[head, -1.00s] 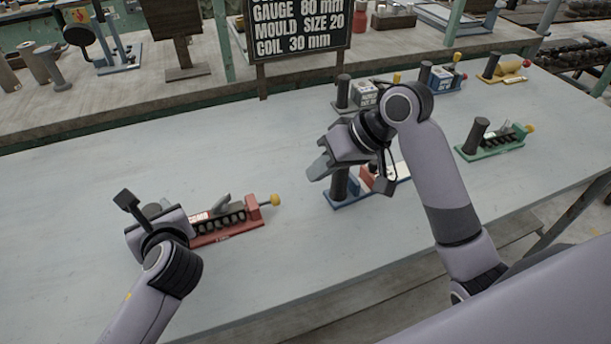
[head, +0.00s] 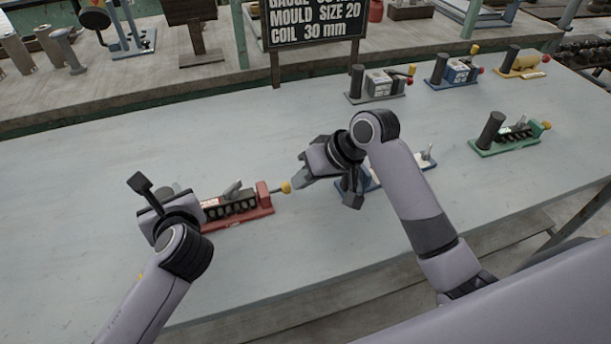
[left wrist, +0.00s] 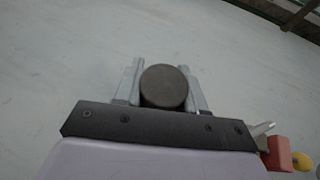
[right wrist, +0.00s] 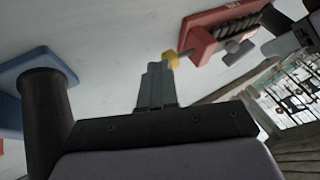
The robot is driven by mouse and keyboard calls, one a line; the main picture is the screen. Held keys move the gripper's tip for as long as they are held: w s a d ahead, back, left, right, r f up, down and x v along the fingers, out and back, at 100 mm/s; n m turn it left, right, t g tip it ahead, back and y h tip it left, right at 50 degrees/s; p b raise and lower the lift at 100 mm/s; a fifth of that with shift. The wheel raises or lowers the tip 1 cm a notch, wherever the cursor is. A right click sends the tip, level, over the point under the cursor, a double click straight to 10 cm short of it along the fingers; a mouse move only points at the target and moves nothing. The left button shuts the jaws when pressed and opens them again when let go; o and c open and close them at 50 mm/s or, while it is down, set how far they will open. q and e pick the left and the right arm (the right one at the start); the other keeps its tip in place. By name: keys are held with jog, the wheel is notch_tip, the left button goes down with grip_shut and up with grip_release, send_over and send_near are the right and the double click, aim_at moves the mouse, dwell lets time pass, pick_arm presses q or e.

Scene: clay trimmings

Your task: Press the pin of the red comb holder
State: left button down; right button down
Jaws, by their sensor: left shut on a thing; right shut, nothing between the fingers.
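The red comb holder (head: 240,216) lies on the table, with a dark comb-like row on it and a pin ending in a yellow knob (head: 286,187) at its right end. My left gripper (left wrist: 162,70) is shut on the holder's dark round post (left wrist: 164,88), seen end-on in the left wrist view; in the head view my wrist hides this post. My right gripper (head: 304,180) is shut and empty, its fingertips just right of the knob. In the right wrist view its fingertips (right wrist: 156,68) overlap the yellow knob (right wrist: 171,59); I cannot tell whether they touch.
A blue-based holder (head: 372,182) stands close behind my right gripper, partly hidden; its dark post (right wrist: 45,115) is near in the right wrist view. A green holder (head: 508,138) and several others stand further right and back.

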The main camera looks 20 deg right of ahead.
pick_arm(q)
jog(key=shift+s+f, duration=0.1)
jog(key=shift+f, duration=0.25)
pick_arm(e)
jog(key=a, duration=0.2)
jog(key=shift+a, duration=0.4)
jog(key=shift+s+r, duration=0.1)
jog(key=v, duration=1)
pick_arm(q)
jog(key=c, duration=0.8)
grip_release()
jog(key=shift+o, duration=1.1)
jog(key=shift+r, duration=0.2)
